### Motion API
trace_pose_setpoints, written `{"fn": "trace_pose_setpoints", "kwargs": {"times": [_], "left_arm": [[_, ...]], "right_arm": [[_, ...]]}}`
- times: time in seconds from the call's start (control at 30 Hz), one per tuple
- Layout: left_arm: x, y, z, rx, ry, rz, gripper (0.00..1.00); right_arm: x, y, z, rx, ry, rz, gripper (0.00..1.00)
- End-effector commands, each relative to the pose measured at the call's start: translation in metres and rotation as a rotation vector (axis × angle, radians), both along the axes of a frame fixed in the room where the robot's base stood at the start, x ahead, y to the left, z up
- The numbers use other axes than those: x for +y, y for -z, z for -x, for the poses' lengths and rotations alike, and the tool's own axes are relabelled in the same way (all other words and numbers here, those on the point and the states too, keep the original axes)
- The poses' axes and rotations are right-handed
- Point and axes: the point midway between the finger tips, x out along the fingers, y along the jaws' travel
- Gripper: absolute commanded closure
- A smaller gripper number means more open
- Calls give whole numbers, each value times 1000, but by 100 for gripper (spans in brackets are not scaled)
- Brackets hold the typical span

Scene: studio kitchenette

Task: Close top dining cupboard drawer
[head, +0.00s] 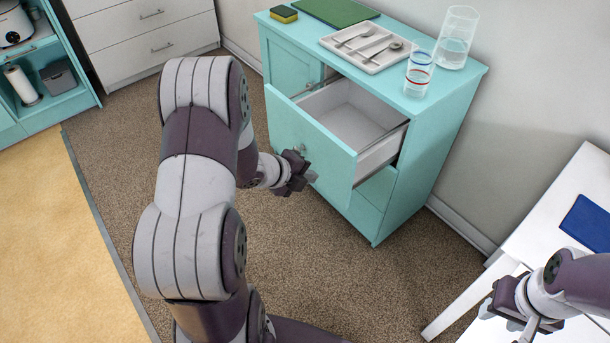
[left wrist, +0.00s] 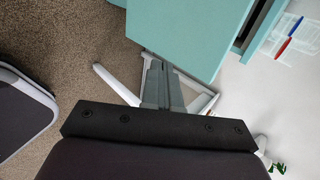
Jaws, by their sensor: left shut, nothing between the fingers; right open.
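The turquoise dining cupboard (head: 420,165) stands against the wall. Its top drawer (head: 310,135) is pulled far out, and its pale inside looks empty. My left gripper (head: 311,177) is shut and empty at the outer face of the drawer front, near the knob. In the left wrist view the shut fingers (left wrist: 160,75) point at the turquoise drawer front (left wrist: 190,30); I cannot tell whether they touch it. My right gripper (head: 516,322) is open at the bottom right, away from the cupboard.
On the cupboard top are a cutlery tray (head: 372,65), a striped glass (head: 418,75), a clear jug (head: 456,38), a sponge (head: 283,14) and a green board (head: 337,10). A white table (head: 555,215) stands at right. Brown carpet (head: 350,275) before the cupboard is clear.

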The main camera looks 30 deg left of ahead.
Motion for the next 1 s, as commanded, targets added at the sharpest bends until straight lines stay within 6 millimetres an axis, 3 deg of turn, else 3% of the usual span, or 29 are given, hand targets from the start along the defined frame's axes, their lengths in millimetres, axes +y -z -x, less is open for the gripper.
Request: {"fn": "trace_pose_setpoints", "kwargs": {"times": [0.23,0.5,1.0], "left_arm": [[-16,40,-36,3,1,1,100],[-29,37,-69,1,-2,0,100],[-31,36,-75,1,-4,0,100]], "right_arm": [[0,16,0,0,0,0,57],[0,14,0,0,0,0,57],[0,13,0,0,0,0,57]]}}
